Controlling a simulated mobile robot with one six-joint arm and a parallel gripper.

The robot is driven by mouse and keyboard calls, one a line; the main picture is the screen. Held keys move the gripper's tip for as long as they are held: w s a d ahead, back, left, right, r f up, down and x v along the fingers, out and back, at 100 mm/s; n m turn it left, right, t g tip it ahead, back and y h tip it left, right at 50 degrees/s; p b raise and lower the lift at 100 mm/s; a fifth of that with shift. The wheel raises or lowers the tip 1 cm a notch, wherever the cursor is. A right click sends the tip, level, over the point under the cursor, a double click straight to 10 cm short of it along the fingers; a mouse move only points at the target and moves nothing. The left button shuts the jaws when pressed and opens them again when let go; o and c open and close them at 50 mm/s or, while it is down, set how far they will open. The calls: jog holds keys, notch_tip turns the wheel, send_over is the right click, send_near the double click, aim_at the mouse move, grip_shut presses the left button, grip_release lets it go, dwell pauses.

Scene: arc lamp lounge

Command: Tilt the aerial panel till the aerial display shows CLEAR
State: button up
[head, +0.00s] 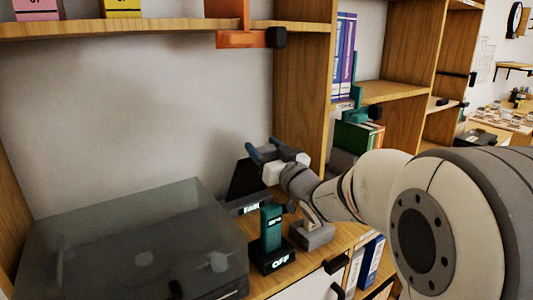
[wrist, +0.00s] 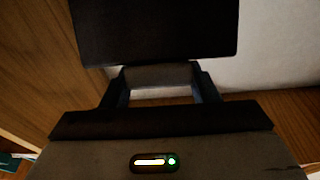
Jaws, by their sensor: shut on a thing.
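The aerial panel (head: 243,178) is a dark flat plate standing tilted on the shelf. It fills the top of the wrist view (wrist: 155,30). My gripper (head: 262,152) is at the panel's upper edge, with its fingers shut on it. In the wrist view my gripper (wrist: 157,68) has its two dark fingers meeting the panel's near edge. The aerial display (head: 251,208) is a small dark strip with pale green lettering below the panel. Its lettering is too small and partly covered to read.
A black box marked OFF with a teal upright (head: 271,228) stands just in front of the display. A smoky-lidded turntable (head: 130,245) fills the left of the shelf. A grey block (head: 312,235) is under my arm. A wooden upright (head: 302,95) rises behind my gripper.

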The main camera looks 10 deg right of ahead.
jog(key=o, duration=1.4)
jog(key=v, duration=0.7)
jog(key=shift+s+d, duration=0.2)
jog(key=shift+s, duration=0.15)
jog(key=shift+p, duration=0.3)
